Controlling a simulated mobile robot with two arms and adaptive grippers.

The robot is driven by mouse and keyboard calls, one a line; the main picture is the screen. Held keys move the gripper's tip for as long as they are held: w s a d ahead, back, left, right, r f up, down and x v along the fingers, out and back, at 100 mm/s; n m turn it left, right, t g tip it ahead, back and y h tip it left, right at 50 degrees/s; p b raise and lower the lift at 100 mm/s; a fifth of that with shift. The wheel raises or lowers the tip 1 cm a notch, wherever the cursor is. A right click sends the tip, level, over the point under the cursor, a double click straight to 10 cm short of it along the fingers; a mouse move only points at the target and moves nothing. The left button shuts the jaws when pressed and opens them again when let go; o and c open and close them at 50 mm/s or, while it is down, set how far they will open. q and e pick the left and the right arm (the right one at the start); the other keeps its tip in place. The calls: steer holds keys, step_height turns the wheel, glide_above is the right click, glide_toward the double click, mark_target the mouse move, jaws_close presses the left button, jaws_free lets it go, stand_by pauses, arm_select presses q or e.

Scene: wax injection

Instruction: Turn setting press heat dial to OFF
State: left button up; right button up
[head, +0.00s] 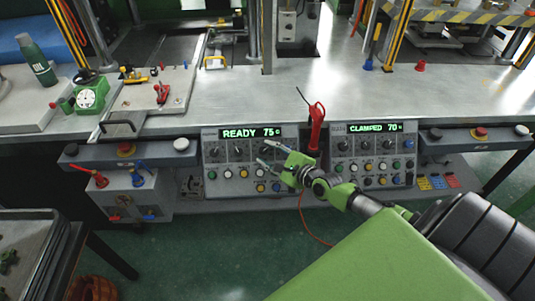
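Two grey control panels are fixed along the front of the workbench. The left panel (222,187) has a green display (250,133) reading "READY 75". The right panel (340,178) has a display (375,128) reading "CLAMPED 70". Both carry rows of dark dials above coloured buttons. The dial labels are too small to read, so I cannot tell which is the heat dial or its setting. My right gripper (267,153) is open, with its fingers spread in front of the left panel's right part, partly covering it. I cannot tell whether it touches a dial. My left gripper is not in view.
A red-handled tool (316,128) stands upright between the panels. Side boxes with a red button (125,149) and another red button (480,132) flank them. A green bottle (38,62) and gauge (87,98) are on the bench at left. The bench centre is clear.

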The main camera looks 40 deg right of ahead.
steer(key=shift+w, duration=0.15)
jaws_close()
